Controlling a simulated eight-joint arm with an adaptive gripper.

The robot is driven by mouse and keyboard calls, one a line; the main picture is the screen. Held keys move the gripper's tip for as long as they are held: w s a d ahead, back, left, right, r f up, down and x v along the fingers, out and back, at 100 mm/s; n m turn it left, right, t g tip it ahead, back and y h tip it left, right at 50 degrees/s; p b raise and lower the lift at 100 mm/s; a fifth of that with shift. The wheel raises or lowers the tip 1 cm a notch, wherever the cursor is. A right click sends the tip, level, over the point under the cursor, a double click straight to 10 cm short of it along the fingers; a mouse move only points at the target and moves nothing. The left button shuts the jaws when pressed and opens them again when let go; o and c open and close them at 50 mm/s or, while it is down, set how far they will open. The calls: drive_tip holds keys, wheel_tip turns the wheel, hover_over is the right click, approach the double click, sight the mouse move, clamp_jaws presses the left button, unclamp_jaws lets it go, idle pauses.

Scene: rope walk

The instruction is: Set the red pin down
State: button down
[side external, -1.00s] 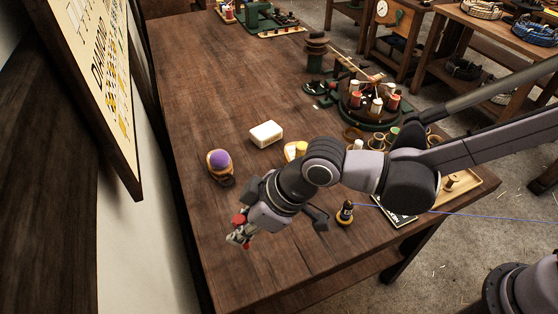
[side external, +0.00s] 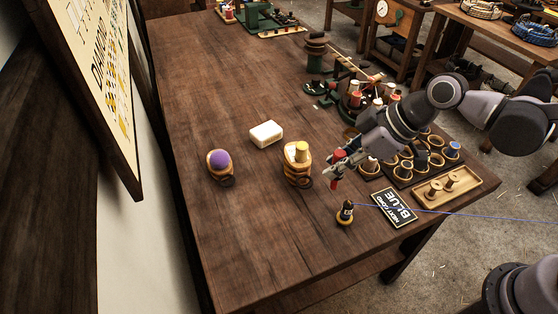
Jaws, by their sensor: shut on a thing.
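My gripper (side external: 336,168) is shut on the red pin (side external: 338,156), with red showing above and below the fingers. It is in the air over the right part of the table, between a wooden holder with a yellow pin (side external: 301,150) on its left and a dark rack of round wooden cups (side external: 405,172) on its right. The fingers hide the pin's middle. I cannot tell the exact gap between the pin and the table.
A dark fitting (side external: 346,212) with a blue cord stands in front of my gripper. A "NEXT CORD BLUE" sign (side external: 394,207) and a spool tray (side external: 478,184) lie to the right. A purple-topped holder (side external: 220,163) and white block (side external: 266,134) stand left. The front-left table is clear.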

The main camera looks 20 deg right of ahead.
drive_tip(key=shift+s+a+f, duration=0.45)
drive_tip(key=shift+a+f, duration=1)
drive_tip(key=shift+f, duration=0.4)
drive_tip(key=shift+s+a+f, duration=0.4)
drive_tip(key=shift+a+f, duration=1.05)
drive_tip(key=shift+f, duration=0.45)
drive_tip(key=shift+s+a+f, duration=0.45)
drive_tip(key=shift+a+f, duration=1)
drive_tip(key=shift+f, duration=0.4)
drive_tip(key=c, duration=1.2)
unclamp_jaws()
drive_tip(key=shift+f, duration=0.1)
